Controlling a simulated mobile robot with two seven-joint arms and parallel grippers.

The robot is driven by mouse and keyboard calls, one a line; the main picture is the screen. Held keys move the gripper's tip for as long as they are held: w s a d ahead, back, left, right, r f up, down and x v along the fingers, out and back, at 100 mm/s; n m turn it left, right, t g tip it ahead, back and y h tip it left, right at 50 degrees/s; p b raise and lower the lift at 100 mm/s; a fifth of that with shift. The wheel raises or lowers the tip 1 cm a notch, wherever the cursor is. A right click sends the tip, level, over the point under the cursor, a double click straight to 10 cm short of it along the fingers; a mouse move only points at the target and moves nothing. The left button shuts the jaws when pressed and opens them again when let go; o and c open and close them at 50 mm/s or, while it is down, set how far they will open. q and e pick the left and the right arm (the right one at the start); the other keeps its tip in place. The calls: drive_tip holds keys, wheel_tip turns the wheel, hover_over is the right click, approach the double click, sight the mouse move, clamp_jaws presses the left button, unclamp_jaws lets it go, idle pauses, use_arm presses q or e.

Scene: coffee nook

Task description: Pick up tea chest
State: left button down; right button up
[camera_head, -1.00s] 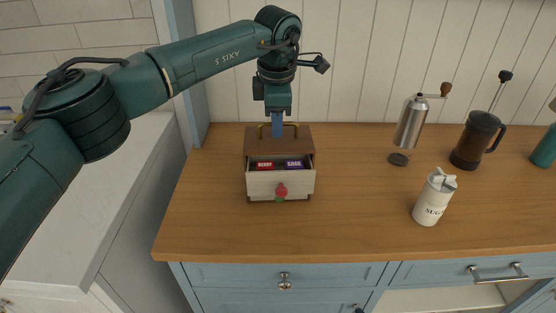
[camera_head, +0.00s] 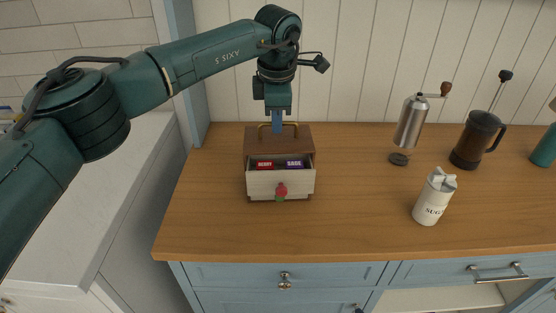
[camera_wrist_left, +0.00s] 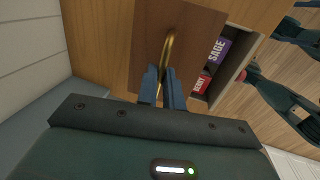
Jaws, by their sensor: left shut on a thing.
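The tea chest (camera_head: 258,145) is a small brown wooden box on the wooden counter, with its cream drawer (camera_head: 262,185) pulled open at the front. A red berry packet (camera_head: 265,165) and a purple sage packet (camera_head: 294,164) lie in the drawer. A red knob sits on the drawer front. My left gripper (camera_head: 277,127) points down from above and is shut on the chest's brass handle; in the left wrist view its blue fingers (camera_wrist_left: 163,88) close around the handle (camera_wrist_left: 169,48). The chest appears to rest on the counter. My right gripper is not clearly in the head view.
The counter (camera_head: 350,200) between chest and canister is clear. A panelled wall is behind.

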use_arm(q)
drive_tip(key=shift+r, duration=0.1)
idle(0.7)
wheel_tip(320, 180, up, 10)
idle(0.5)
drive_tip(key=shift+f+b, duration=1)
drive_tip(key=shift+f, duration=0.9)
drive_tip(key=shift+f+b, duration=1.4)
drive_tip(key=shift+f, duration=1.85)
drive_tip(key=shift+s+f, duration=0.1)
drive_tip(key=shift+f, duration=0.15)
